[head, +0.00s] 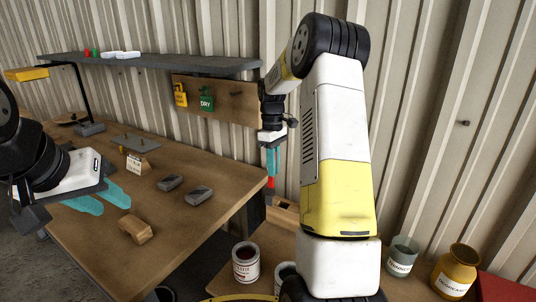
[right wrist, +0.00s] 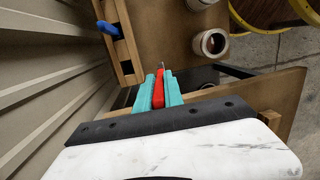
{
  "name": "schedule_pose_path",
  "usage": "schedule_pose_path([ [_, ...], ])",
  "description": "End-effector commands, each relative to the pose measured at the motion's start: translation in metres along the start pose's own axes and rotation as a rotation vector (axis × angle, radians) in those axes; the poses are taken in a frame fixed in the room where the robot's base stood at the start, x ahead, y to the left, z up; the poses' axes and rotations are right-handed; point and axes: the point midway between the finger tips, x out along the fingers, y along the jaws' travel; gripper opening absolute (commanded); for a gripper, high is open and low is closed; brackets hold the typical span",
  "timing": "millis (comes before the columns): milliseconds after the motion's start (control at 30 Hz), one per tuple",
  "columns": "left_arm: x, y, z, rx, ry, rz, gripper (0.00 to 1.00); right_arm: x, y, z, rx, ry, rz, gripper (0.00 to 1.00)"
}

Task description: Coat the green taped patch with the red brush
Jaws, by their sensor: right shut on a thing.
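My right gripper (head: 272,162) hangs past the bench's right end, pointing down, with teal fingers shut on the red brush (head: 271,182). In the right wrist view the red brush (right wrist: 158,92) sits between the teal fingers (right wrist: 159,88), its far end pointing away from the wrist. Its bristles cannot be made out. My left gripper (head: 100,199) is open and empty over the left part of the bench, its two teal fingers apart. I cannot make out a green taped patch in either view. A green "DRY" tag (head: 206,100) hangs on the board behind the bench.
The bench (head: 215,222) holds grey blocks (head: 198,195), a tan block (head: 136,230), a small sign (head: 138,164) and a plate (head: 125,142). Cans (head: 246,265), a pale cup (head: 402,258) and a yellow jar (head: 455,272) stand lower right. A wooden rack (right wrist: 122,48) holds something blue (right wrist: 106,35).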

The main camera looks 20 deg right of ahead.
Motion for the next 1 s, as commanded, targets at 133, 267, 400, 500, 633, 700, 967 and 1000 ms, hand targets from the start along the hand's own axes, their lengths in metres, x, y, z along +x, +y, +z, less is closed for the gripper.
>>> schedule_pose_path([
  [133,0.000,0.000,0.000,0.000,0.000,0.000,0.36,0.025,-0.054,-0.001,-0.013,0.000,-0.085,0.00],
  [267,0.000,0.000,0.000,0.000,0.000,0.000,0.36,0.042,-0.094,0.003,-0.014,-0.004,-0.147,0.00],
  [400,0.000,0.000,0.000,0.000,0.000,0.000,0.36,0.054,-0.124,0.007,-0.014,-0.008,-0.191,0.00],
  [500,0.000,0.000,0.000,0.000,0.000,0.000,0.36,0.059,-0.137,0.010,-0.012,-0.012,-0.210,0.00],
  [633,0.000,0.000,0.000,0.000,0.000,0.000,0.36,0.064,-0.143,0.011,-0.010,-0.013,-0.220,0.00],
  [700,0.000,0.000,0.000,0.000,0.000,0.000,0.36,0.068,-0.144,0.010,-0.009,-0.013,-0.222,0.00],
  [967,0.000,0.000,0.000,0.000,0.000,0.000,0.36,0.093,-0.140,0.008,-0.009,-0.014,-0.222,0.00],
  [1000,0.000,0.000,0.000,0.000,0.000,0.000,0.36,0.097,-0.139,0.007,-0.009,-0.014,-0.221,0.00],
])
